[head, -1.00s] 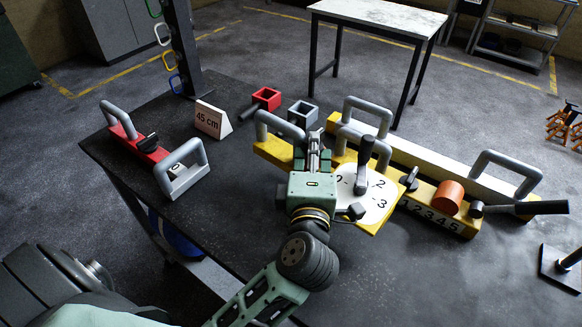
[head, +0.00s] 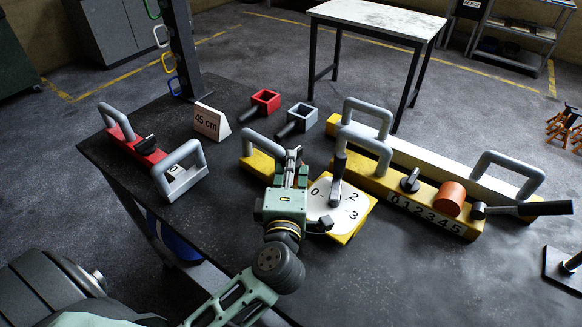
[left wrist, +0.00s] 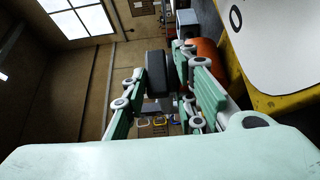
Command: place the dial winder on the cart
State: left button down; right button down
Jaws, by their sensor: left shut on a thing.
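The dial winder is a yellow block with a white numbered dial (head: 320,213), an upright grey-black crank and, on the left, a grey loop handle (head: 263,142). I cannot tell whether the winder touches the dark tabletop (head: 245,215). Which thing is the cart is not clear. My right gripper is not in view.
A yellow numbered block (head: 455,225) with an orange cylinder (head: 450,198) stands to the right. A red-and-grey piece (head: 150,152), a "45 cm" sign (head: 208,121), and red (head: 265,100) and grey (head: 301,115) sockets stand left and behind. A white-topped table (head: 375,15) stands farther back.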

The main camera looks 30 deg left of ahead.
pick_arm(q)
jog(key=shift+r, duration=0.1)
jog(key=c, duration=1.4)
grip_release()
jog(key=shift+s+d, duration=0.15)
jog(key=shift+s, duration=0.2)
jog(key=b+v, duration=0.2)
jog(key=v, duration=0.9)
jog(key=shift+s, duration=0.25)
